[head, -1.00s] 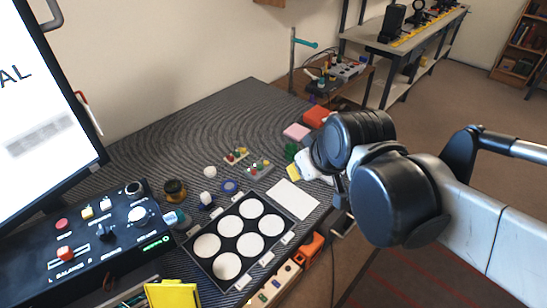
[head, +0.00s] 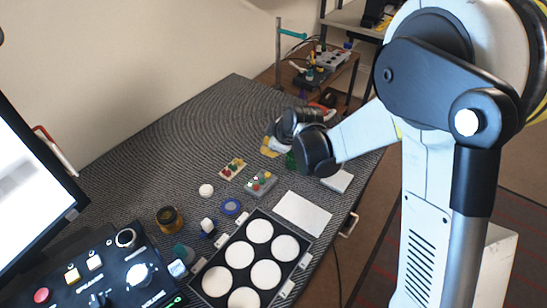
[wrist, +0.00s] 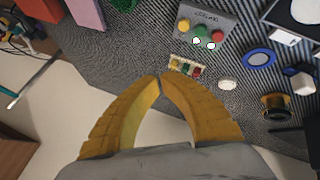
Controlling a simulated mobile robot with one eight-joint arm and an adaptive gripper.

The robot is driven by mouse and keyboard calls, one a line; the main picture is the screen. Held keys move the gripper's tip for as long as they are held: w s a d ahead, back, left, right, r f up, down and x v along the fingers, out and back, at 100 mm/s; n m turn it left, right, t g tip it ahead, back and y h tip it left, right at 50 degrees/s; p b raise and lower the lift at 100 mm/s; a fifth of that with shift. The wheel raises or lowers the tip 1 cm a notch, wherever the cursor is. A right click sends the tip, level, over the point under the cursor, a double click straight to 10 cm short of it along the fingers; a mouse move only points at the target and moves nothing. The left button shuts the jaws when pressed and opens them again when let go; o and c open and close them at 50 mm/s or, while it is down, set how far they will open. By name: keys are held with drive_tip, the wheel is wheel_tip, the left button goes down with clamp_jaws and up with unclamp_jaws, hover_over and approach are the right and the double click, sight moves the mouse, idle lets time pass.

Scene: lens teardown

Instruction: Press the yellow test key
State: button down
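A grey key box (head: 261,184) lies on the dark table in the head view. In the wrist view its face has a yellow key (wrist: 184,25), a green key (wrist: 201,31), a red key (wrist: 217,37) and two small white spots. A smaller cream board (head: 232,168) with coloured keys lies beside it; it also shows in the wrist view (wrist: 187,66), just beyond my fingertips. I cannot read which yellow key is the test one. My gripper (wrist: 161,77) has its yellow fingertips together, with nothing between them. In the head view it hangs behind the cream board, apart from it.
A white round piece (head: 206,190), a blue ring (head: 231,206) and an amber-black jar (head: 169,219) stand near the boxes. A black tray (head: 221,252) with white discs lies in front. A green block (head: 290,161) is near my wrist. The back left table is clear.

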drive_tip(key=shift+w+a+f+n, duration=0.15)
drive_tip(key=shift+w+f+n, duration=0.15)
drive_tip(key=shift+w+f, duration=0.35)
drive_tip(key=shift+s+f, duration=0.1)
drive_tip(key=shift+f, duration=0.05)
drive_tip(key=b, duration=0.6)
approach(264, 170)
drive_tip(key=x, duration=0.5)
drive_tip(key=shift+w+a+r, duration=0.25)
drive_tip(key=shift+w+r, duration=0.05)
drive_tip(key=shift+w, duration=0.1)
drive_tip(key=shift+f, duration=0.1)
drive_tip(key=shift+f+b, duration=0.3)
drive_tip(key=shift+b, duration=0.2)
drive_tip(key=shift+f, duration=0.4)
idle(0.6)
drive_tip(key=shift+r, duration=0.15)
drive_tip(key=shift+r+p, duration=0.5)
drive_tip(key=shift+r, duration=0.2)
